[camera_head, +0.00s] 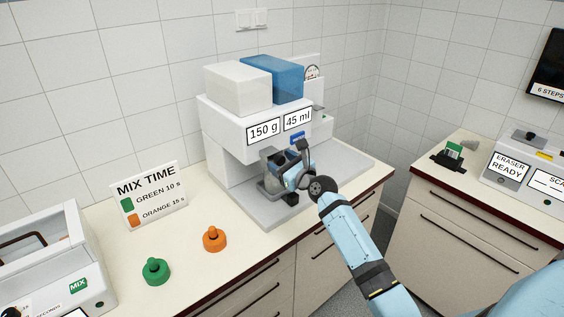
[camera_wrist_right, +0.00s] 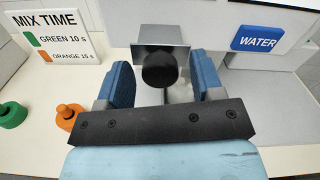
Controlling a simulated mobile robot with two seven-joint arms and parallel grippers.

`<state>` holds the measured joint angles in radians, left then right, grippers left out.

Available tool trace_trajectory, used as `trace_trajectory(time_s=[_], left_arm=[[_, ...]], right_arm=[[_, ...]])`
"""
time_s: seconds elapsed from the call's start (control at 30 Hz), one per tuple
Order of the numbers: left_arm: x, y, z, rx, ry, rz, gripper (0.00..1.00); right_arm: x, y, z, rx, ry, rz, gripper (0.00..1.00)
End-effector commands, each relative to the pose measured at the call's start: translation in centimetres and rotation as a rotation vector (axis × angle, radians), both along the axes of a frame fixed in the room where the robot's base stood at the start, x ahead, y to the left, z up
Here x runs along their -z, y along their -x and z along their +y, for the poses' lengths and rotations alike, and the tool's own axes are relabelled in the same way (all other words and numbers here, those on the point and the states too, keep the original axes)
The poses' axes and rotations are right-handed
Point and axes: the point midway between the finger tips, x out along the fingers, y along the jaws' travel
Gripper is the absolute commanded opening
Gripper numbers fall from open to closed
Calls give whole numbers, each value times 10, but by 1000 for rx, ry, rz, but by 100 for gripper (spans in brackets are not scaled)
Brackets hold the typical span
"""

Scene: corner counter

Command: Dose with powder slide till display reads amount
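The dosing machine (camera_head: 222,150) stands on the counter with a white tank (camera_head: 236,86) and a blue tank (camera_head: 275,78) on top. Its front panels read 150 g (camera_head: 263,132) and 45 ml (camera_head: 298,119). My right gripper (camera_head: 285,172) is in front of the machine, below these panels. In the right wrist view a round black knob (camera_wrist_right: 160,70) on a grey metal plate (camera_wrist_right: 148,50) shows between the blue fingers. There is a visible gap on each side, so the gripper is open around or just short of it. My left gripper is not in view.
A blue WATER label (camera_wrist_right: 258,38) is right of the knob. A green button (camera_head: 155,271), an orange button (camera_head: 214,239) and a MIX TIME sign (camera_head: 149,195) stand left of the machine. A mixer (camera_head: 55,265) is at far left; an eraser station (camera_head: 510,170) is at right.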

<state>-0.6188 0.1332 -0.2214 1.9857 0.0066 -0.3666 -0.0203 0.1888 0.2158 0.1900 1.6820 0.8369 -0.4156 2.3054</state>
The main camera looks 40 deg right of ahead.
Motion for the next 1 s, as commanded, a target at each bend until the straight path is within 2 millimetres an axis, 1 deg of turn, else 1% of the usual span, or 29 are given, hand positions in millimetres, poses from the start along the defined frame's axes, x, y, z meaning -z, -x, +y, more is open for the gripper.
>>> trace_trajectory(time_s=[0.23, 0.37, 0.47, 0.7, 0.8, 0.9, 1.0], left_arm=[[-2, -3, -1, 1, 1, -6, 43], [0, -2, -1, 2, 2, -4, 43], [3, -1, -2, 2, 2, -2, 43], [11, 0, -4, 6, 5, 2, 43], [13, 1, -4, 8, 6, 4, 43], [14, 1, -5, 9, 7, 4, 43], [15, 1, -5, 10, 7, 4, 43]], right_arm=[[0, 2, 0, 0, 0, -1, 61], [1, 14, -1, 1, -1, -1, 61], [2, 33, -2, 1, -1, 0, 61], [2, 89, -7, 1, 0, 1, 61], [2, 108, -9, 1, -1, 0, 61], [1, 123, -10, 1, 0, 0, 61], [1, 132, -11, 1, 0, 1, 61]])
